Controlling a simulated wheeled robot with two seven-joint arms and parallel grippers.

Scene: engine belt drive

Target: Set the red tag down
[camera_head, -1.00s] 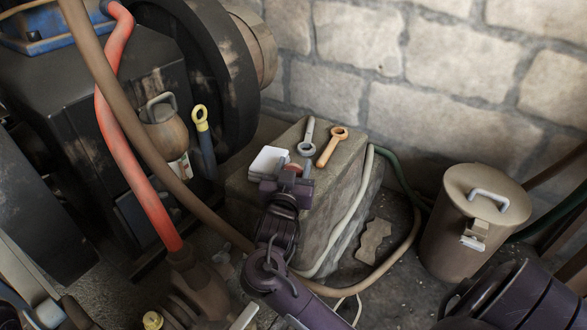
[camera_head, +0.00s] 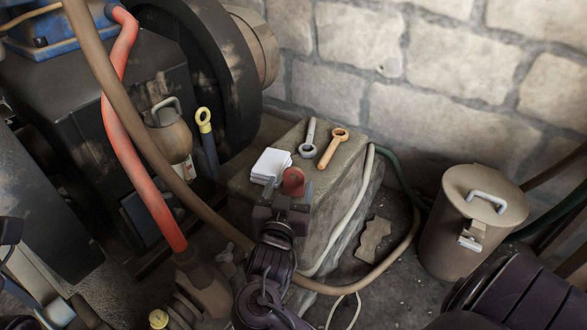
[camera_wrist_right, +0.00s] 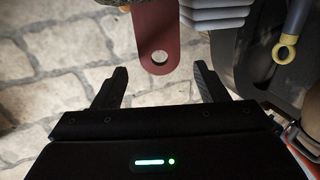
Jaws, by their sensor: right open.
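The red tag (camera_head: 293,181) rests at the near edge of the stone block, beside a white stack, in the head view. In the right wrist view the tag (camera_wrist_right: 158,28) is a flat red strip with a rounded end and a hole, and that end sticks out past the block's edge. My right gripper (camera_head: 281,197) is open just in front of the tag. In the wrist view its two fingers (camera_wrist_right: 158,85) stand apart to either side, with the tag's end ahead of the gap and not gripped. My left gripper does not show.
The stone block (camera_head: 338,195) also carries the white stack (camera_head: 271,165), a grey wrench (camera_head: 308,139) and an orange wrench (camera_head: 332,148). A lidded bin (camera_head: 470,217) stands at right. The engine (camera_head: 130,90) with a red hose (camera_head: 125,140) fills the left.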

